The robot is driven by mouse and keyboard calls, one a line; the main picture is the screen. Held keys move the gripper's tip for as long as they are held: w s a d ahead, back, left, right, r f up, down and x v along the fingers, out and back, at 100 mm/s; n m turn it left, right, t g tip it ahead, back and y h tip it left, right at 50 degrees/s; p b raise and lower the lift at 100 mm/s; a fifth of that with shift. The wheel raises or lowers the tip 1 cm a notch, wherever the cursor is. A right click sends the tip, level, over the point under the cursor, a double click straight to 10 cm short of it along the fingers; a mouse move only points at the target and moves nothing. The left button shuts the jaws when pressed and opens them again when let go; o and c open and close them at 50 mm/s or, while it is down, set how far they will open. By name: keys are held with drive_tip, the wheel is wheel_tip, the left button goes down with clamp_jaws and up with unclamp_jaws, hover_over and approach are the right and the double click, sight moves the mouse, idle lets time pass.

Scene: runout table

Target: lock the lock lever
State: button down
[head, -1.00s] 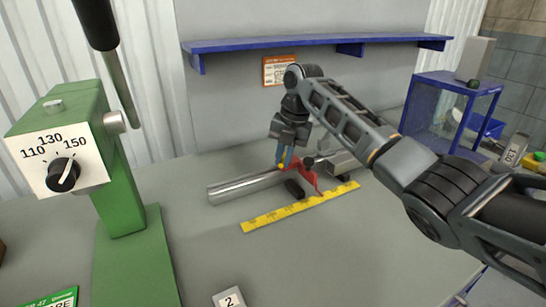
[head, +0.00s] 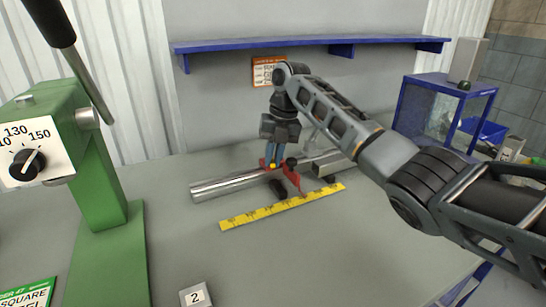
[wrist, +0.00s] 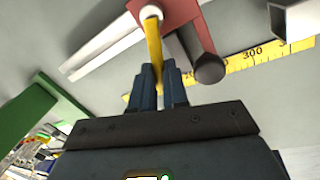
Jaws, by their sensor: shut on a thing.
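The lock lever (wrist: 153,45) is a slim yellow bar joined at a white round pivot to the red stop (wrist: 180,12) in the wrist view. In the head view the red stop (head: 292,178) sits at the metal tube (head: 232,185), and only small yellow bits of the lever show under my gripper. My gripper (wrist: 160,72) points down at the stop and is shut on the free end of the lever, with blue fingers on both sides of it. It also shows in the head view (head: 271,163). Whether the lever is locked cannot be told.
A yellow ruler (head: 282,206) lies along the table in front of the tube. A green machine (head: 95,180) with a dial and a long handle stands at the left. A blue shelf (head: 310,43) is on the wall. A blue-framed case (head: 445,110) stands at the right.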

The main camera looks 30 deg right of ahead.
drive_tip(key=shift+a, duration=0.1)
drive_tip(key=c, duration=1.1)
unclamp_jaws()
drive_tip(key=shift+s+d+r+b, duration=0.15)
drive_tip(key=shift+d+r, duration=0.1)
drive_tip(key=shift+r, duration=1.05)
drive_tip(key=shift+d+r+b, duration=0.2)
drive_tip(key=shift+d+r, duration=0.05)
drive_tip(key=shift+r, duration=1)
drive_tip(key=shift+s+d+r+b, duration=0.15)
drive_tip(key=shift+d+r, duration=0.1)
drive_tip(key=shift+r, duration=1.05)
